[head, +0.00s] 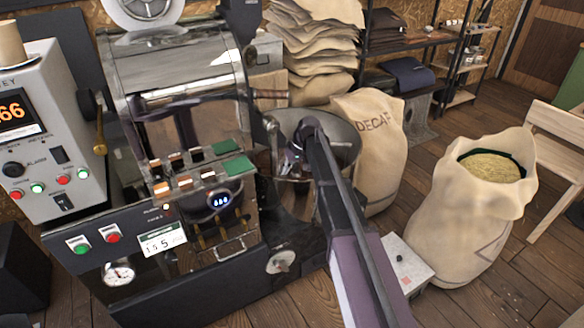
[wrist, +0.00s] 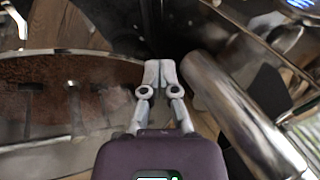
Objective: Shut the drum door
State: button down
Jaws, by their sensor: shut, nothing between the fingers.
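The roaster (head: 180,75), with a shiny metal body, stands left of centre in the head view. Its side facing the round cooling pan (head: 345,135) is mostly turned away, and I cannot clearly pick out the drum door. My gripper (head: 291,160) is low over the pan, beside the roaster, partly hidden by my arm. In the wrist view my gripper (wrist: 159,72) has its fingertips together and empty. A shiny metal cylinder (wrist: 240,115) lies close to its right, apparently apart from the fingers. The pan's rim (wrist: 70,53) is to its left.
A wooden handle (head: 269,94) sticks out of the roaster towards the pan. A DECAF sack (head: 375,125) stands behind the pan, and an open bean sack (head: 465,220) stands at right. Brown contents and stirring arms (wrist: 75,105) show in the pan. Some floor is clear at lower right.

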jog(key=shift+s+a+f, duration=0.1)
jog(key=shift+s+a, duration=0.05)
jog(key=shift+a, duration=0.15)
jog(key=shift+d, duration=0.1)
dwell(0.3)
jog(key=w+d, duration=0.4)
jog(key=d, duration=0.9)
jog(key=shift+w, duration=0.15)
jog(key=s+d+f+m+h, duration=0.1)
jog(key=s+m+h, duration=0.2)
jog(key=s, duration=1.3)
jog(key=s+d+f+m+h, duration=0.1)
jog(key=s+d+m+h, duration=0.1)
jog(key=s, duration=1.5)
notch_tip(320, 180, up, 12)
jog(key=p, duration=1.2)
jog(key=shift+r+t, duration=0.25)
jog(key=shift+t, duration=0.05)
jog(key=shift+s, duration=0.1)
